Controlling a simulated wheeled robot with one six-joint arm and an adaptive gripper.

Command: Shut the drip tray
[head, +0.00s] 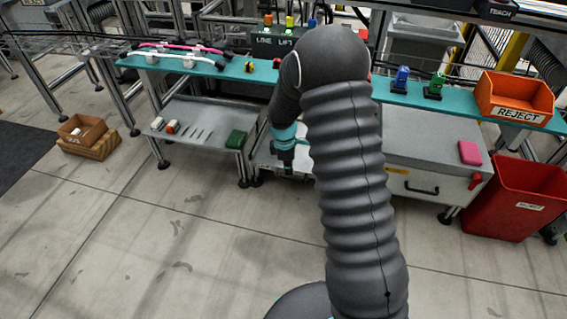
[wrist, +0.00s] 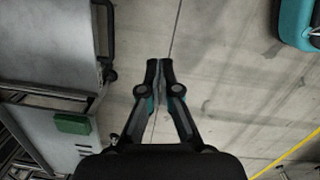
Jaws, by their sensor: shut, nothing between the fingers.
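The drip tray seems to be the pale grey metal tray (head: 264,158) under the bench, between the slotted shelf and the white drawer cabinet. My arm hides much of it in the head view. In the wrist view the tray (wrist: 40,45) is at the upper left, with a dark bar handle (wrist: 107,45) along its front. My gripper (head: 287,168) points down at the tray's front. In the wrist view its fingertips (wrist: 158,68) are together and empty, over floor to the right of the handle, apart from it in the picture. How far the tray is out is unclear.
A slotted shelf (head: 198,124) with a green block (head: 236,139) is left of the tray. The drawer cabinet (head: 425,150) with a pink block (head: 470,152) and a red bin (head: 512,198) are to the right. The floor in front is clear.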

